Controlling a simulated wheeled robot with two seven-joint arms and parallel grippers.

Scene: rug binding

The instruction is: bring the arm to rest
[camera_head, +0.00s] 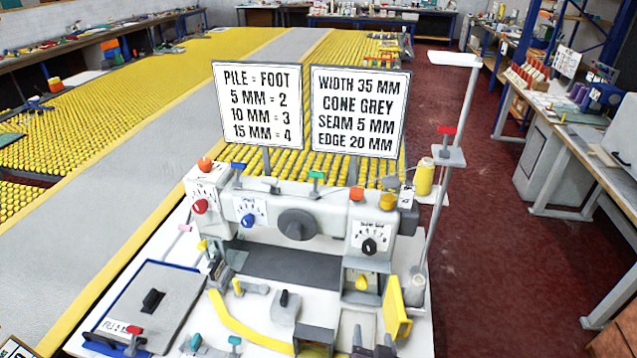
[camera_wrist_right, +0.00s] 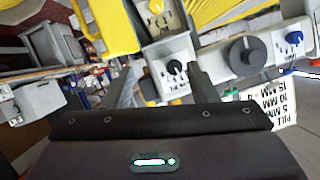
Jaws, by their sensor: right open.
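My right gripper (camera_wrist_right: 160,70) is seen from its own wrist camera, with its two dark fingers spread apart and nothing between them. Beyond the fingers is the front of the binding machine (camera_head: 332,215), which also shows upside down in the wrist view (camera_wrist_right: 215,62). A black dial (camera_wrist_right: 175,67) on the machine's panel lies in line with the gap between the fingers. My left gripper is not in view.
Two signs (camera_head: 257,105) (camera_head: 359,112) stand behind the machine. A thread stand (camera_head: 455,150) with a yellow cone (camera_head: 424,177) rises at its right. A yellow guide (camera_head: 396,312) juts from the machine's front. Red floor (camera_head: 490,250) lies open to the right, before a workbench (camera_head: 590,160).

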